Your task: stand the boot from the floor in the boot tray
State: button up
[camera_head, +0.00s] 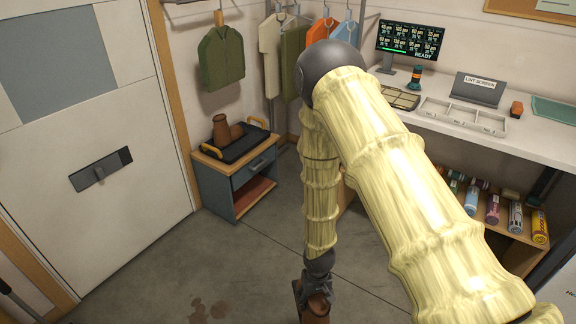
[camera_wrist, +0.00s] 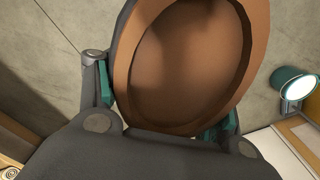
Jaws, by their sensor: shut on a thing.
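A brown boot (camera_head: 316,308) is in my gripper (camera_head: 317,284), low at the bottom edge of the head view, over the floor. In the wrist view the boot (camera_wrist: 185,60) shows its round open top between my fingers (camera_wrist: 165,95), with the teal pads at its two sides. Its lower part is cut off or hidden, so I cannot tell whether it touches the floor. The dark boot tray (camera_head: 249,143), with tan handles, lies on a small cabinet at the back left, well away from my gripper. Another brown boot (camera_head: 221,131) stands in its left part.
The grey cabinet (camera_head: 240,176) stands beside the door (camera_head: 95,150). Clothes (camera_head: 222,58) hang above it. A white counter (camera_head: 480,125) with a shelf of cans below is at right. The floor (camera_head: 230,245) before the cabinet is clear, with brown stains (camera_head: 208,309).

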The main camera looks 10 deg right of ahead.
aim_at(243, 145)
jog(key=z, duration=0.8)
jog(key=i, duration=2.05)
jog(key=u, duration=0.65)
